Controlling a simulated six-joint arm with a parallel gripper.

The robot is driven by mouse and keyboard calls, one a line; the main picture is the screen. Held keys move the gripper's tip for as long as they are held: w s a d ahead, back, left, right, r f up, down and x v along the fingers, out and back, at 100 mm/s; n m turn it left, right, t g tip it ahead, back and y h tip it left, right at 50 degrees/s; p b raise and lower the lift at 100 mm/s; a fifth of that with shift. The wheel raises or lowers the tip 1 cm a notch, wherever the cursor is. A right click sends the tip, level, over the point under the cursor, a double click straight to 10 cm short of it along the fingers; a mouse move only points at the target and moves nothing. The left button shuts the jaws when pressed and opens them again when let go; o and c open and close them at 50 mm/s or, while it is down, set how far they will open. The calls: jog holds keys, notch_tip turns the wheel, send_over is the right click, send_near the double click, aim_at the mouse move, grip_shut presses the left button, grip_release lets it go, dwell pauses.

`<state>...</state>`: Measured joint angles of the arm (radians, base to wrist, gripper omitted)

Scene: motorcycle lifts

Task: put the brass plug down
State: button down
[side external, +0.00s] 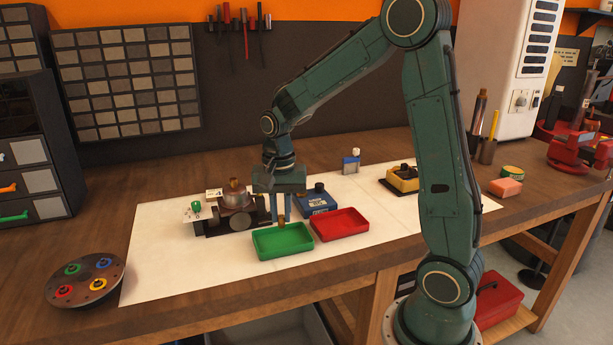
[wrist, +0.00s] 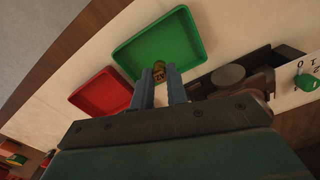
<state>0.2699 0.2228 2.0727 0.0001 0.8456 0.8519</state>
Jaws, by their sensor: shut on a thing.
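My gripper (side external: 280,211) points straight down and is shut on a small brass plug (side external: 281,222). In the wrist view the plug (wrist: 159,70) shows between the fingertips, in front of the green tray (wrist: 188,42). In the side view the plug is at the far rim of the green tray (side external: 284,247); I cannot tell exactly how high it is held. A red tray (side external: 341,226) stands just right of the green one. It also shows in the wrist view (wrist: 98,94). Both trays look empty apart from the plug's overlap.
A dark fixture (side external: 215,229) with a round metal part and a brass-coloured top stands left of my gripper. A blue box (side external: 317,205) is close on the right. A yellow block (side external: 402,181) sits farther right. The white mat (side external: 170,270) is clear at front left.

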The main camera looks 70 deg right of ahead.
aim_at(281, 216)
jog(key=shift+f, duration=0.1)
jog(key=shift+f, duration=2.05)
jog(key=shift+f, duration=0.1)
jog(key=c, duration=1.4)
grip_release()
notch_tip(281, 216, up, 12)
jog(key=shift+f, duration=0.2)
jog(key=shift+r, duration=0.35)
